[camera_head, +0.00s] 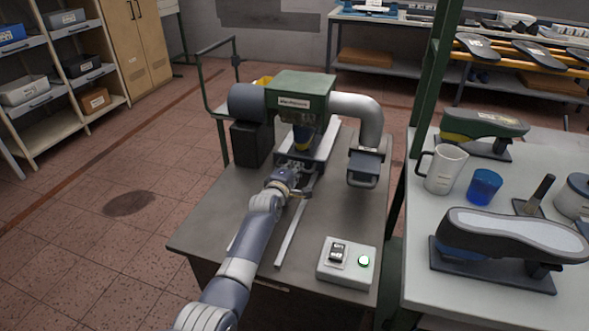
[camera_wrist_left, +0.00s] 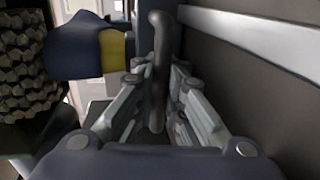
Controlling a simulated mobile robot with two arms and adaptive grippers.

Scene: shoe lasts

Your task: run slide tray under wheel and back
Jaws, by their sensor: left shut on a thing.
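The slide tray (camera_head: 324,149) sits at the inner end of its rails (camera_head: 292,232), under the green machine housing (camera_head: 303,90). A blue shoe last with a yellow band (camera_head: 301,137) is on the tray; it also shows in the left wrist view (camera_wrist_left: 75,52). A dark, knobbly wheel (camera_wrist_left: 22,85) stands beside the last in the wrist view; the housing hides it in the head view. My left gripper (camera_head: 299,190) is shut on the tray's dark bar handle (camera_wrist_left: 158,65), which stands between the fingers. My right gripper is not in view.
A control box (camera_head: 346,262) with a switch and a lit green button sits at the bench's front right. A grey duct (camera_head: 368,115) curves down right of the housing. The right-hand table holds a mug (camera_head: 445,169), a blue cup (camera_head: 484,187) and shoe lasts.

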